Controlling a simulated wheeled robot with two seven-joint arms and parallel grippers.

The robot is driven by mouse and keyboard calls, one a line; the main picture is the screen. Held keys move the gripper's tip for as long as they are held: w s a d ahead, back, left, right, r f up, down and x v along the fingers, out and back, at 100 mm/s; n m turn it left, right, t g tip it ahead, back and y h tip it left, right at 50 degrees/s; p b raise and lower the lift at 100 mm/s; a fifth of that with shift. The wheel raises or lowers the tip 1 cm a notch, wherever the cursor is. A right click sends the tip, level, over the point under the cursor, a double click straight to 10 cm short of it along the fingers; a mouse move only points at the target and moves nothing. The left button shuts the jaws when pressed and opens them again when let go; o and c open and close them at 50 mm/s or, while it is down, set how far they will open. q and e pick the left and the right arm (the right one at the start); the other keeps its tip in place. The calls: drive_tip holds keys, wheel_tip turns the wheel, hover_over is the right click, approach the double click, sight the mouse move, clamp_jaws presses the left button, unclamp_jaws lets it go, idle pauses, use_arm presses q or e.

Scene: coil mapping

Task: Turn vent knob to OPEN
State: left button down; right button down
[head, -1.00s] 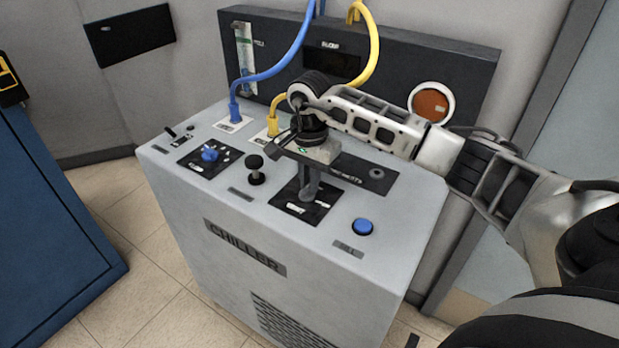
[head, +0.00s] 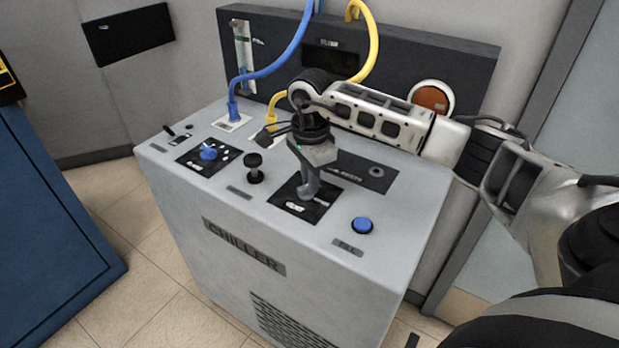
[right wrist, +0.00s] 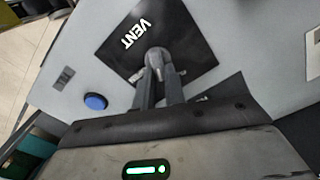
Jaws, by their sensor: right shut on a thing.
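The vent knob (right wrist: 159,60) is a grey knob on a black square plate marked VENT (right wrist: 185,38), seen close up in the right wrist view. In the head view the black plate (head: 327,192) lies on top of the chiller (head: 190,240), towards its right front. My right gripper (head: 308,190) points down over this plate. In the right wrist view its two fingers (right wrist: 160,85) are shut on the vent knob. The fingers hide part of the knob and of the plate's lettering. My left gripper is not in view.
A blue button (head: 362,225) sits to the right of the vent plate. A black knob (head: 254,168) and a blue dial (head: 209,152) stand to its left. Blue (head: 275,66) and yellow (head: 373,45) hoses rise behind. A blue cabinet (head: 45,210) stands at left.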

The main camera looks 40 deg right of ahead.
drive_tip(key=m, duration=0.6)
drive_tip(key=shift+s+m, duration=0.3)
drive_tip(key=m, duration=0.6)
drive_tip(key=shift+s+a, duration=0.15)
drive_tip(key=shift+a, duration=0.1)
drive_tip(key=c, duration=1.5)
unclamp_jaws()
drive_tip(key=shift+o, duration=0.2)
wheel_tip(320, 180, up, 16)
drive_tip(key=shift+b, duration=0.3)
